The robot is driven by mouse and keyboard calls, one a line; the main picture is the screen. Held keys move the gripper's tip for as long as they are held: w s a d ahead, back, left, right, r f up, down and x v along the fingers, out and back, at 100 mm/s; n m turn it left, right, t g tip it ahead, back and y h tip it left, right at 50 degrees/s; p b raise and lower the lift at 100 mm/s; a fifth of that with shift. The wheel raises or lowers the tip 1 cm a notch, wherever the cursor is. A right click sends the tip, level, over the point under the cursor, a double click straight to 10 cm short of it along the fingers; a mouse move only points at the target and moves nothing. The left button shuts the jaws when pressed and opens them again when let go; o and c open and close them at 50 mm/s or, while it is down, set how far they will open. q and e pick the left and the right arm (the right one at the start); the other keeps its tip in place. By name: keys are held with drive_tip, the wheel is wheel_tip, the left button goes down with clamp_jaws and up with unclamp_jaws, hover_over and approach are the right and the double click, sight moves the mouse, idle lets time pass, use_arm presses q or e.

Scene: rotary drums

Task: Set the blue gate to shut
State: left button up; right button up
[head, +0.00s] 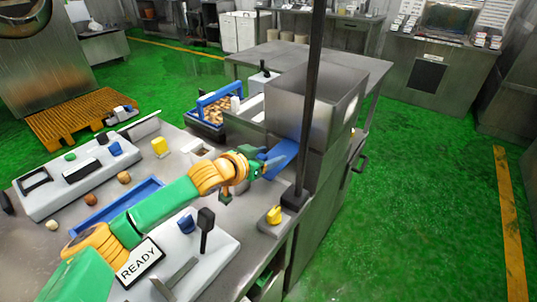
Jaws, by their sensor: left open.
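The blue gate (282,155) is a flat, tilted blue plate at the foot of the large steel hopper (299,108), left of the black post. My left gripper (264,164), on the green and orange arm, is open at the left edge of the gate. Its fingers overlap the gate's edge in the picture, and I cannot tell whether they touch it. My right gripper is not in view.
A black post (310,90) rises just right of the gate. A yellow knob (274,214) sits near the bench's right edge. A white panel with a black lever (205,225) and a READY sign (139,262) lie below my arm. Green floor is clear at right.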

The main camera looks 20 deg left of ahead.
use_arm(q)
drive_tip(key=shift+w, duration=0.1)
drive_tip(key=shift+c, duration=0.2)
clamp_jaws()
idle(1.2)
